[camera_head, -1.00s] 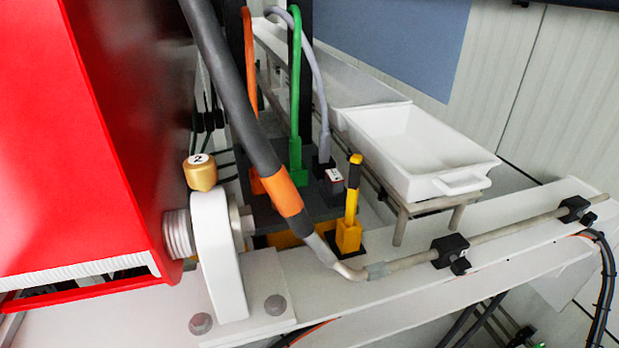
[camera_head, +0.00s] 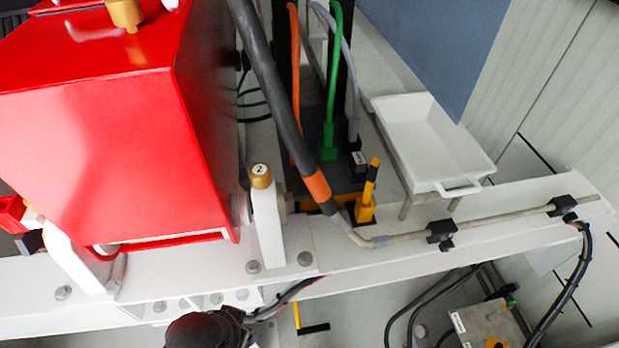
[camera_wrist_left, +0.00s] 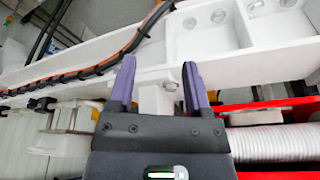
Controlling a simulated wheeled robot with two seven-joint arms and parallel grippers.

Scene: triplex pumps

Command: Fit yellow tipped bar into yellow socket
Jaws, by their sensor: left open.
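The yellow tipped bar (camera_head: 371,173) has a yellow tip, a black band and a yellow lower part. It stands in the yellow socket (camera_head: 364,211), leaning slightly right in the head view, beside the grey pipe; how deep it sits I cannot tell. My left gripper (camera_wrist_left: 158,85) shows in the left wrist view with two purple fingers apart and nothing held between them. A white bracket and beam lie beyond the fingers. The bar and socket are not seen in the left wrist view. My right gripper is not in view.
A red pump housing (camera_head: 120,130) fills the left of the head view. A dark hose with an orange band (camera_head: 317,186) and a grey pipe (camera_head: 490,223) run close by the socket. A white tray (camera_head: 430,145) stands at the right, behind the white beam (camera_head: 335,254).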

